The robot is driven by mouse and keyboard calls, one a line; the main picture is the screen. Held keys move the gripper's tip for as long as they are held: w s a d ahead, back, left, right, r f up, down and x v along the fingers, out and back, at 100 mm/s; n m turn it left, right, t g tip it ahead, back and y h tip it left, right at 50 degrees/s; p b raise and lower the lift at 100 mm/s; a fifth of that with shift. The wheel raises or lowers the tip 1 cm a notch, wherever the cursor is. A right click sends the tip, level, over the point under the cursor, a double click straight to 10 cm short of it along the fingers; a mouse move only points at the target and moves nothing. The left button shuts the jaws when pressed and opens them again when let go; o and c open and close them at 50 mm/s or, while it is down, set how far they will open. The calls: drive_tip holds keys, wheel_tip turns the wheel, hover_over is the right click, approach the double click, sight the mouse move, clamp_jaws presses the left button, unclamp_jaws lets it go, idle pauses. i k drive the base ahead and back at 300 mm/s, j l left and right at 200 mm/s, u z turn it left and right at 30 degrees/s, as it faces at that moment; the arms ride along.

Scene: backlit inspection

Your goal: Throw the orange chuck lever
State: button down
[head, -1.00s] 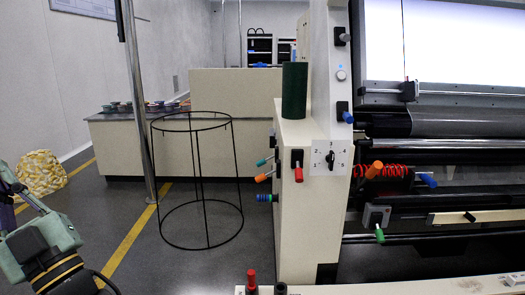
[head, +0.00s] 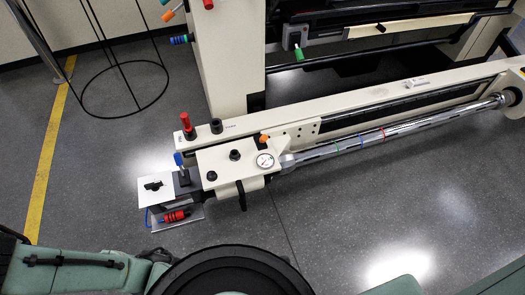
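A small orange-tipped lever (head: 264,138) stands on the cream end block (head: 225,165) of the low roll stand, just above a round pressure gauge (head: 265,160). It is beside the near end of the long steel shaft (head: 390,130). Another orange-handled lever (head: 168,15) shows at the upper left, on the side of the machine's upright. No label shows which one is the chuck lever. My gripper is not in view; only green and black parts of my own body show along the bottom edge.
A red-topped lever (head: 187,125), a black knob (head: 216,126) and a blue-topped lever (head: 178,159) stand near the orange lever. A red cylindrical part (head: 175,216) sits low at the stand's end. A black wire frame (head: 125,90) stands at upper left. The floor in front is clear.

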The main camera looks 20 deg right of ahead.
sight(264, 138)
drive_tip(key=i+j+z, duration=0.3)
drive_tip(key=z, duration=0.2)
drive_tip(key=i+j+z, duration=0.5)
drive_tip(key=k, duration=0.05)
